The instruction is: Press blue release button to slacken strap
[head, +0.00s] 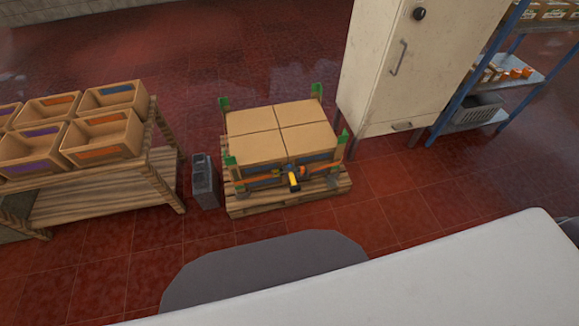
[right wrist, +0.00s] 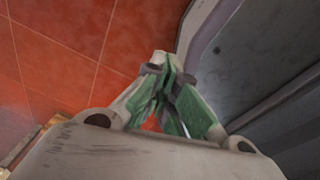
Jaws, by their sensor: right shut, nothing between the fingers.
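An orange strap (head: 250,177) runs around a stack of cardboard boxes (head: 280,126) on a wooden pallet (head: 245,209). A yellow and black ratchet buckle (head: 294,181) sits on the strap at the near side of the stack. A blue button cannot be made out at this size. My right gripper (right wrist: 163,62) shows in the right wrist view, its green-padded fingers shut with nothing between them. It is over the red floor, beside a grey surface, apart from the strap. Neither gripper shows in the head view.
A wooden rack with bins (head: 102,135) stands at the left. A grey block (head: 205,182) stands between rack and pallet. A cream cabinet (head: 378,85) and blue shelving (head: 462,92) stand at the back right. Red floor (head: 385,215) is clear in front of the pallet.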

